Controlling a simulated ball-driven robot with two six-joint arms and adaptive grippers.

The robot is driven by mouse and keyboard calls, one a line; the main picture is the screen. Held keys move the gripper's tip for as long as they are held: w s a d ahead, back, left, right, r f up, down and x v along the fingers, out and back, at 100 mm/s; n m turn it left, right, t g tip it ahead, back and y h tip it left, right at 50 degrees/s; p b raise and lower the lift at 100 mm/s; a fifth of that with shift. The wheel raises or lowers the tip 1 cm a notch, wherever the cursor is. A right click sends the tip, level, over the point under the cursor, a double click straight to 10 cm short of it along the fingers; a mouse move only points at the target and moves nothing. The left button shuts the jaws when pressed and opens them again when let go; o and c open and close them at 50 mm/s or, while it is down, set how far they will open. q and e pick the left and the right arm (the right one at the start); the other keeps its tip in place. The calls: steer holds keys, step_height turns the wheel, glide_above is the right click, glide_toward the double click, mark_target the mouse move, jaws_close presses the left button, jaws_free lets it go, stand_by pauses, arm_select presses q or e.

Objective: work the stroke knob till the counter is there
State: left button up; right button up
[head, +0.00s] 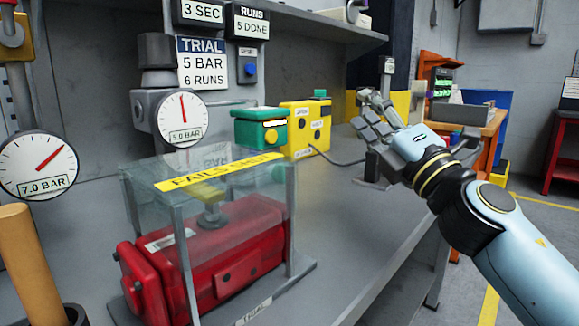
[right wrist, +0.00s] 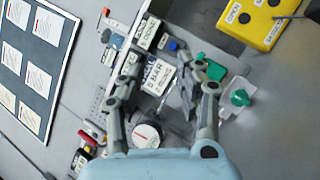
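The runs counter (head: 248,22) hangs on the back panel and reads 5 DONE. A sign (head: 202,64) beside it reads TRIAL, 5 BAR, 6 RUNS. A small grey box with a blue knob or button (head: 250,69) is below the counter; its label is too small to read. A dark knob (head: 157,50) tops the regulator, whose gauge (head: 182,119) reads 5.0 BAR. My right gripper (head: 376,108) is raised over the bench, right of these, with its fingers apart and empty. In the right wrist view it (right wrist: 165,78) is also open. My left gripper is out of view.
A clear guard (head: 150,195) marked FAILS SHUT covers a red actuator (head: 240,250). A green box (head: 260,127) and a yellow box (head: 309,128) stand behind it. Another gauge (head: 38,165) reads 7.0 BAR at left. The bench's right part is fairly clear.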

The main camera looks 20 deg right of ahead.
steer(key=w+a+n+g+y, duration=0.4)
steer(key=a+n+g+y, duration=0.25)
steer(key=n, duration=0.55)
steer(key=w+d+f+n+g+h, duration=0.1)
steer(key=f+n, duration=0.1)
steer(key=w+d+f+n+g+h, duration=0.1)
steer(key=f+n+g, duration=0.1)
steer(key=f, duration=0.1)
steer(key=w+d+f+n+g+h, duration=0.1)
steer(key=w+f+n+g, duration=0.1)
steer(key=f, duration=0.1)
steer(key=shift+w+f+h, duration=0.1)
steer(key=shift+f+h, duration=0.15)
steer(key=shift+w+a+f, duration=0.1)
steer(key=shift+w+f, duration=0.1)
steer(key=shift+w, duration=0.05)
steer(key=b+x, duration=0.2)
steer(key=x, duration=0.8)
jaws_close()
